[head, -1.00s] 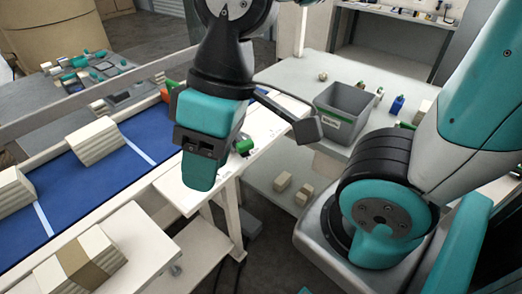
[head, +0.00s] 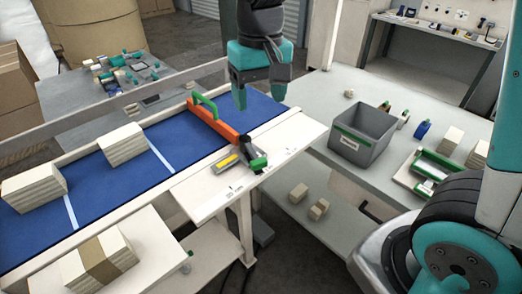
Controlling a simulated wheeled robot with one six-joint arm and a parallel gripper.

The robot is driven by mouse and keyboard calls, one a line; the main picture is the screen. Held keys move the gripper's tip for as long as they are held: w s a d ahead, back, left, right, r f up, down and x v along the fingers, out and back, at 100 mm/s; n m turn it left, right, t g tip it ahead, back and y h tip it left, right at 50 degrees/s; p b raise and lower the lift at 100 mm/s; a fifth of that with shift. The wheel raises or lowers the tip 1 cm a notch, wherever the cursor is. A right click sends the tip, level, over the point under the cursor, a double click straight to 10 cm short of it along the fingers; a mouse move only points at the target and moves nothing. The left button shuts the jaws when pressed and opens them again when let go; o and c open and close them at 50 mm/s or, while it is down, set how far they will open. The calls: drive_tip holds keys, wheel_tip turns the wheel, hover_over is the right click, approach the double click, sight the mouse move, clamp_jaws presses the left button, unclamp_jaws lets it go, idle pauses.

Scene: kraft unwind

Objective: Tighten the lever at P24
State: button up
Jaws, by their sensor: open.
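My gripper (head: 261,95), teal with dark fittings, is open and empty. It hangs pointing down over the far side of the blue conveyor's right end. An orange bar (head: 213,123) with a green handle (head: 205,105) lies across the conveyor. At its near end a clamp-like fitting (head: 228,161) with a yellow strip and a green-tipped dark lever (head: 257,163) sits on the white side plate (head: 206,198). In the picture, my gripper is above and apart from the lever. I cannot read any P24 label.
Stacked pale blocks (head: 122,144) stand on the blue belt (head: 95,177), with more on a white shelf (head: 62,284) in front. A grey bin (head: 361,137) and small parts stand on the right-hand table (head: 335,97). A small-parts table (head: 95,96) stands behind the conveyor.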

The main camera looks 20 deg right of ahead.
sight(259, 161)
drive_tip(key=f+p, duration=0.1)
drive_tip(key=f, duration=0.4)
drive_tip(key=f+p, duration=0.1)
drive_tip(key=f, duration=0.5)
drive_tip(key=f+p, duration=0.1)
drive_tip(key=f, duration=0.5)
drive_tip(key=shift+w+f, duration=0.15)
drive_tip(key=shift+w, duration=0.25)
clamp_jaws()
